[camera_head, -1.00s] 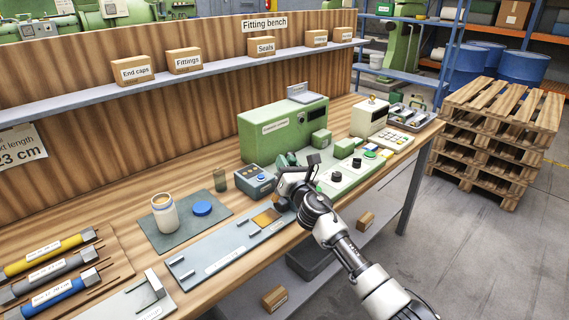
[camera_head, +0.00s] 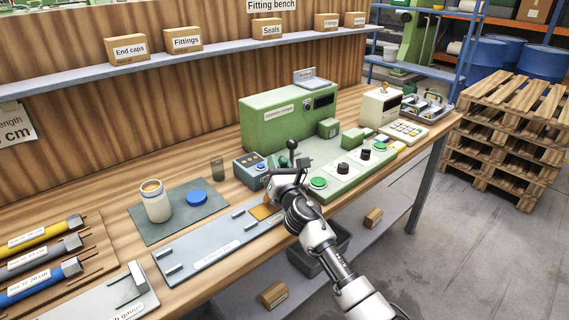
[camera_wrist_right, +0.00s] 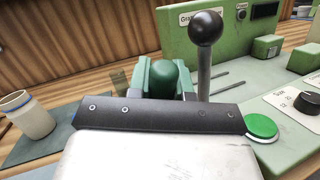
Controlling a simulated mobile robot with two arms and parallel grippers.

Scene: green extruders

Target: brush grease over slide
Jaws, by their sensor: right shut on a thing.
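My right gripper (camera_head: 283,180) reaches over the front of the green machine (camera_head: 290,118), beside the flat grey plate (camera_head: 205,246). An open white jar (camera_head: 156,203) with tan contents, perhaps the grease, stands on a dark mat beside a blue lid (camera_head: 197,197). The plate has an orange-brown patch at its right end. My left gripper is out of view.
Buttons and knobs sit on the machine's front, right of the gripper. Yellow, grey and blue tools (camera_head: 45,278) lie at left.

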